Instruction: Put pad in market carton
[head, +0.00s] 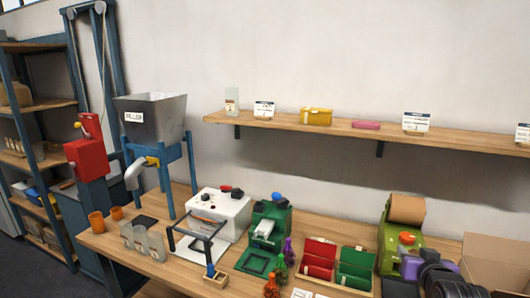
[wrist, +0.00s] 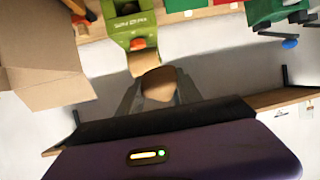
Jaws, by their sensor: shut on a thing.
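My gripper (wrist: 157,88) is shut on a brown paper pad (wrist: 160,83), which sits between its two grey fingers in the wrist view. Just beyond the pad, a tan paper strip (wrist: 142,63) hangs from the green dispenser (wrist: 130,22). I cannot tell whether strip and pad are joined. The market carton, an open cardboard box (wrist: 38,60), stands left of the gripper in the wrist view. In the head view the carton (head: 495,262) is cut off at the lower right, and my dark arm and purple hand hide the pad. The dispenser (head: 390,245) carries a brown roll.
Red and green bins (head: 337,262) stand left of the dispenser on the wooden bench (head: 105,243). A green machine (head: 270,222) and a white sealer (head: 220,213) stand farther left. A wall shelf (head: 350,131) runs above the bench with small goods and cards.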

